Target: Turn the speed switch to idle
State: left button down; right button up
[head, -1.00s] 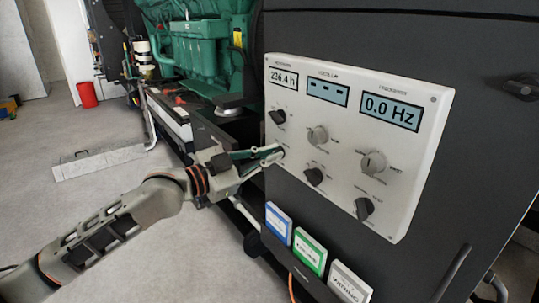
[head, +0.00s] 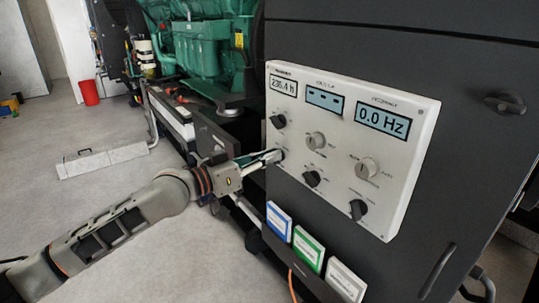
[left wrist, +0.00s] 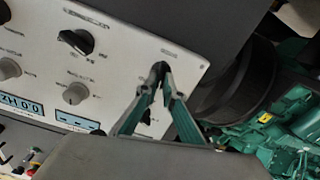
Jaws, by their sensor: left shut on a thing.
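The white control panel (head: 340,110) carries several knobs, and their labels are too small to read. My left gripper (head: 276,155) reaches the panel's lower left corner. Its fingers are shut on a small black knob, mostly hidden by them in the head view. In the left wrist view the left gripper (left wrist: 160,88) pinches this black knob (left wrist: 158,68) between its fingertips. I cannot read whether it is the speed switch or where it points. Other black knobs are at top left (head: 278,121), lower middle (head: 312,178) and lower right (head: 358,210). My right gripper is out of view.
Two grey knobs (head: 316,140) (head: 367,168) and displays, one reading 0.0 Hz (head: 382,121), share the panel. Blue, green and white binders (head: 308,249) stand below it. The green engine (head: 195,40) is behind left. A dark door handle (head: 505,103) projects at right.

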pick_arm(q)
jog(key=shift+w+a+n+p, duration=0.1)
jog(key=shift+n+p, duration=0.2)
jog(key=shift+n, duration=1.6)
jog(key=c, duration=2.2)
grip_release()
jog(key=v, duration=1.2)
jog(key=shift+f, duration=0.1)
